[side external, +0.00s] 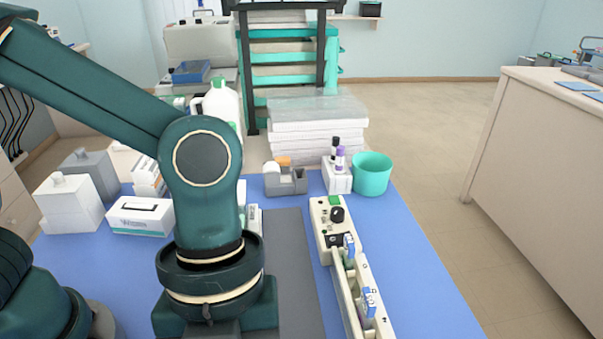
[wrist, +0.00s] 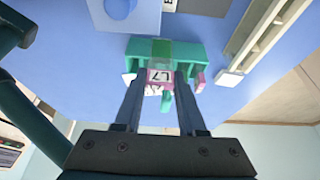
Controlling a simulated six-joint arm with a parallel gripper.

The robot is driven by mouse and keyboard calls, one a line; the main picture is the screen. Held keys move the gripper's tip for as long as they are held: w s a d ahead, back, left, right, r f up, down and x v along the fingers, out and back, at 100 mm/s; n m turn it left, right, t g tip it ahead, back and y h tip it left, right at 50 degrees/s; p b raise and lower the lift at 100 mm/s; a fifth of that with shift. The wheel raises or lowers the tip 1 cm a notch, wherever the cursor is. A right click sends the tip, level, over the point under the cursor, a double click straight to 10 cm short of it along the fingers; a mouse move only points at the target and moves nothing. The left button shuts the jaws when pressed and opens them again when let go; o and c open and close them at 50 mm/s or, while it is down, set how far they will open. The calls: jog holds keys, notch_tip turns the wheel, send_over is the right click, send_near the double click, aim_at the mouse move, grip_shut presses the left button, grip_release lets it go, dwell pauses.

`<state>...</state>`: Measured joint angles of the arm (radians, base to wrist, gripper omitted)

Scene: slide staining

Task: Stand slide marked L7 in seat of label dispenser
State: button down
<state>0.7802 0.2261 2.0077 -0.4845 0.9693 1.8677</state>
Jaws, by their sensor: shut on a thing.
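My gripper (wrist: 158,80) has its two dark fingers closed on the slide marked L7 (wrist: 160,76), whose label end is pink and white. Teal shapes lie on both sides of the slide at the fingertips, with a green patch between them; I cannot tell what they are. A grey holder with a white and orange top, apparently the label dispenser (side external: 292,186), stands at the back of the blue mat in the side view. I cannot make out a seat on it. In the side view my gripper and the L7 slide are hidden behind my arm.
A long cream rack (side external: 345,285) holds blue-marked slides (side external: 370,302) at the right. A teal cup (side external: 372,175) and a white block with vials (side external: 337,178) stand behind it. White boxes (side external: 140,217) are at left. A grey mat (side external: 290,260) lies clear in the middle.

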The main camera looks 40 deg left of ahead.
jog(key=shift+f, duration=2.4)
jog(key=c, duration=0.5)
grip_release()
jog(key=shift+f, duration=0.15)
jog(key=v, duration=1.1)
jog(key=w+a+n+t+y, duration=0.3)
jog(key=a+n+t, duration=0.5)
jog(key=a+n, duration=1)
jog(key=n, duration=0.8)
jog(key=shift+a+t, duration=0.3)
jog(key=shift+w+a+f+n, duration=0.1)
jog(key=shift+a+n, duration=0.15)
jog(key=shift+n, duration=0.25)
jog(key=shift+c, duration=1.1)
